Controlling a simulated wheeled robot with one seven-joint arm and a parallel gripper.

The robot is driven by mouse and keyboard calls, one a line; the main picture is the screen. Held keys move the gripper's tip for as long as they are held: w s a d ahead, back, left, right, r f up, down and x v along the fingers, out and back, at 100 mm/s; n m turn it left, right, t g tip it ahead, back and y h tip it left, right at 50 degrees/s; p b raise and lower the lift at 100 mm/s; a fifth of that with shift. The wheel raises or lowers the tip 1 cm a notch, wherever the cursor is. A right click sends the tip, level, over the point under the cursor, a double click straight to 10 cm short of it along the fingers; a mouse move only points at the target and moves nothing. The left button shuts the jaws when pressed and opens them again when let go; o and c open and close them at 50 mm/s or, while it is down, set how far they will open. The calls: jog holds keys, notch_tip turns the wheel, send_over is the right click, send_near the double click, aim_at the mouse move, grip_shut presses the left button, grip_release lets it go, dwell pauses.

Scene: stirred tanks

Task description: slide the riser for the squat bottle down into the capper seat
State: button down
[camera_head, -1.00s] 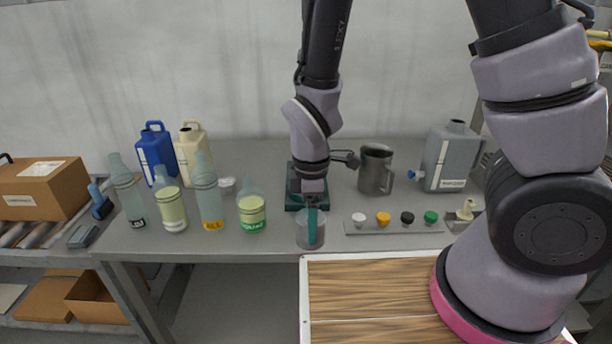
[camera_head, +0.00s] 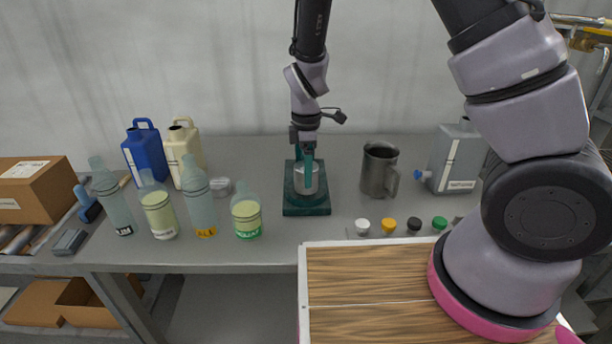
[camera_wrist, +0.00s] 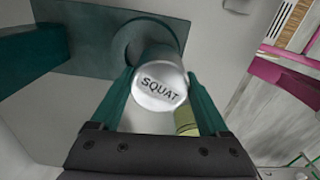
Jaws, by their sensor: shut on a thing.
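The riser (camera_head: 306,181) is a short pale grey cylinder, and its end marked SQUAT faces the wrist camera (camera_wrist: 160,92). My gripper (camera_head: 307,166) is shut on it, with a teal finger on each side. The capper (camera_head: 306,209) is a dark green stand with a flat base, and the riser is over it. In the wrist view the round capper seat (camera_wrist: 126,40) shows just beyond the riser, partly hidden by it. I cannot tell whether the riser's lower end is inside the seat or above it. A short bottle with a green band (camera_head: 246,216) stands to the left.
Several bottles and two jugs, one blue (camera_head: 147,151) and one cream (camera_head: 183,152), stand left. A steel pitcher (camera_head: 378,173) and a grey container (camera_head: 455,158) stand right. A row of caps (camera_head: 388,226) lies in front right.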

jog(key=shift+w, duration=1.2)
jog(key=shift+w+f, duration=0.1)
jog(key=shift+f, duration=1.65)
grip_release()
jog(key=shift+f, duration=0.15)
jog(key=shift+r, duration=3.95)
